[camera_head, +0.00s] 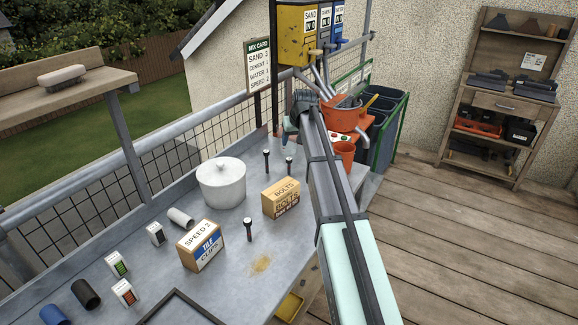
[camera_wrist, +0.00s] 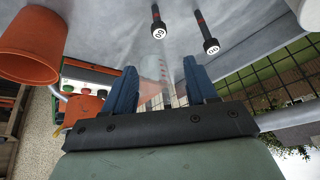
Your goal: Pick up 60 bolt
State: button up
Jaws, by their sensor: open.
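Two dark bolts with round white end labels hang in the upper wrist view. One label seems to read 60 upside down, on the nearer-centre bolt (camera_wrist: 157,20); the other bolt (camera_wrist: 208,38) has a label I cannot read surely. In the head view, black bolts stand upright on the grey worktop: two behind the bolts box (camera_head: 266,160) (camera_head: 289,165) and one in front of it (camera_head: 248,229); their labels are too small to read. My gripper (camera_wrist: 160,85) is open, its blue fingers apart, with no bolt between them. In the head view it is past the bolts, partly hidden by my arm.
An orange bucket (camera_wrist: 28,45) is near my gripper. A mesh railing (camera_head: 130,180) runs behind.

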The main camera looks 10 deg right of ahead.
aim_at(290, 160)
jog(key=shift+n+g, duration=0.3)
jog(key=shift+g, duration=0.1)
jog(key=x, duration=0.4)
jog(key=s+x, duration=0.1)
jog(key=x, duration=0.2)
jog(key=shift+f, duration=0.3)
jog(key=shift+x, duration=3.15)
jog(key=shift+s, duration=0.15)
jog(key=shift+c, duration=0.3)
grip_shut()
